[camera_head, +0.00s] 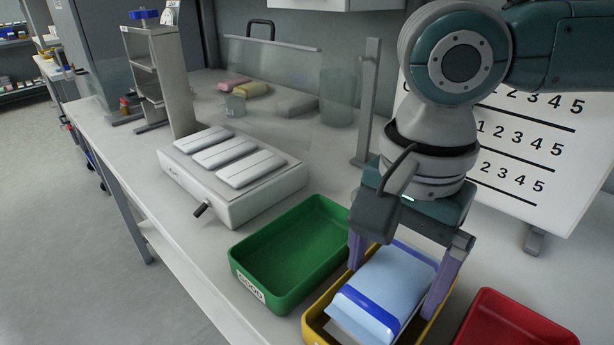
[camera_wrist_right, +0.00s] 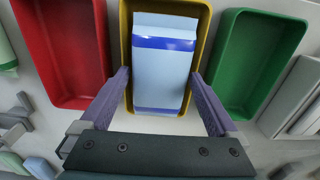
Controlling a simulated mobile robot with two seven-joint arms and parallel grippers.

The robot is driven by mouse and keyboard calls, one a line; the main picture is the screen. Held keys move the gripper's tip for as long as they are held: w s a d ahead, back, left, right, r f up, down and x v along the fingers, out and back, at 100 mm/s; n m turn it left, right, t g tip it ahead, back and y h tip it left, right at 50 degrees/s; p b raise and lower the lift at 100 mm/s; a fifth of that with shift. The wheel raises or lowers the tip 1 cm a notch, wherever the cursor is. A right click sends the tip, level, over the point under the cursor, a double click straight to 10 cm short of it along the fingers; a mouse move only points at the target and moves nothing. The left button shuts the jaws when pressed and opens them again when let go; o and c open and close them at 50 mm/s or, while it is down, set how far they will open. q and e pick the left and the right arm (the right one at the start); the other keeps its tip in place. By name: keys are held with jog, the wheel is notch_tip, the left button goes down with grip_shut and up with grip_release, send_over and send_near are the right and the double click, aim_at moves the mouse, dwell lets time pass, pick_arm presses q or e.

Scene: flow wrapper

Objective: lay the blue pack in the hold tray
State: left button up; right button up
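The blue pack (camera_head: 391,281) is light blue with darker blue bands. It lies lengthwise within the walls of the yellow tray (camera_head: 312,320), and shows there too in the right wrist view (camera_wrist_right: 163,73). My right gripper (camera_head: 397,284) points down over this tray, one purple finger on each long side of the pack. Narrow gaps seem to show between fingers and pack, so it looks open around the pack. Whether the pack's underside rests flat on the tray floor is hidden. My left gripper is in neither view.
A green tray (camera_head: 247,268) labelled GOOD stands empty left of the yellow tray, and an empty red tray (camera_head: 487,300) stands right. A pale machine with white plates (camera_head: 240,168) sits behind the green tray. A number board (camera_head: 520,150) stands behind my right arm.

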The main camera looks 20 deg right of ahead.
jog(key=shift+r, duration=0.35)
notch_tip(320, 180, up, 9)
jog(key=p, duration=0.2)
jog(key=s+a+r+n+t+y+p, duration=0.1)
jog(key=s+a+n+y+p, duration=0.1)
jog(key=a+n+p, duration=0.3)
jog(key=s+a+r+n+t+y+p, duration=0.1)
jog(key=s+a+n+t+y+p, duration=0.15)
jog(key=a+n, duration=0.45)
jog(key=s+d+n+h+p, duration=0.35)
jog(key=s+d, duration=0.45)
jog(key=d, duration=0.3)
jog(key=shift+h, duration=0.4)
notch_tip(320, 180, up, 39)
jog(key=p, duration=3.8)
jog(key=shift+f, duration=0.15)
